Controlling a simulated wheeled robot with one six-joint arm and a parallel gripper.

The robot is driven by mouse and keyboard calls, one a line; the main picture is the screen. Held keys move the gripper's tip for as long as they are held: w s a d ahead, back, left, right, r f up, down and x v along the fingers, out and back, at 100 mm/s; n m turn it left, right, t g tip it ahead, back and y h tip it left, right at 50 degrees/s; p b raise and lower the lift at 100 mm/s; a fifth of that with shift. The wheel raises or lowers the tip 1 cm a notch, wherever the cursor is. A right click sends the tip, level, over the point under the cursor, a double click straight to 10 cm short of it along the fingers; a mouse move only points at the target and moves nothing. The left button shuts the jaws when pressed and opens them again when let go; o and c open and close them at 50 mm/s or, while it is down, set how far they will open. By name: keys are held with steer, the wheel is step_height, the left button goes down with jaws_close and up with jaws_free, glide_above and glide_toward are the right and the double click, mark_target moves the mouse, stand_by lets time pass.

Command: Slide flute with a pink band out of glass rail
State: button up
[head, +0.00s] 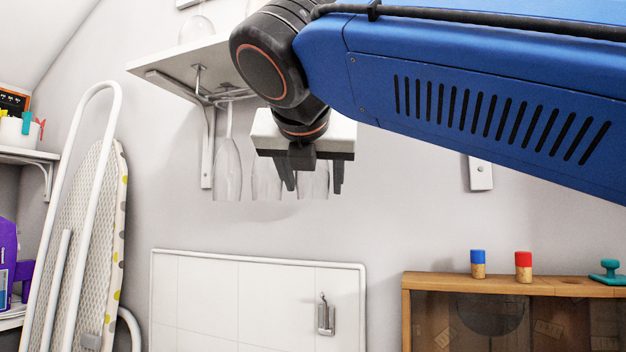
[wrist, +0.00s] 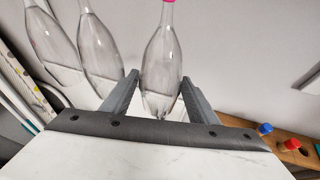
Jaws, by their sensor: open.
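Clear flutes hang upside down in a row under the white wall shelf, from the glass rail (head: 232,93). The flute with a pink band (wrist: 161,68) shows in the wrist view, with pink at the top edge of the picture. My gripper (wrist: 160,78) is open, one finger to each side of this flute's bowl, with no clear contact. In the head view my gripper (head: 314,187) is in front of the right-hand flute (head: 313,182), and the pink band is hidden there. Two plain flutes (wrist: 100,45) (wrist: 52,42) hang to the left in the wrist view.
The white shelf (head: 165,66) and its bracket (head: 207,150) are close to the left of my gripper. An ironing board (head: 95,220) leans at the left. Below are a white panel (head: 235,300) and a wooden cabinet (head: 450,284) with corks on top. The wall right of the flutes is mostly clear.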

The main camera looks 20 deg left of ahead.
steer(key=c, duration=0.9)
steer(key=shift+d, duration=0.1)
steer(key=d, duration=0.4)
steer(key=shift+s+d+r, duration=0.2)
steer(key=shift+d+r, duration=0.05)
steer(key=shift+d, duration=0.15)
steer(key=shift+s+d, duration=0.2)
steer(key=shift+d, duration=2.25)
steer(key=shift+d, duration=0.1)
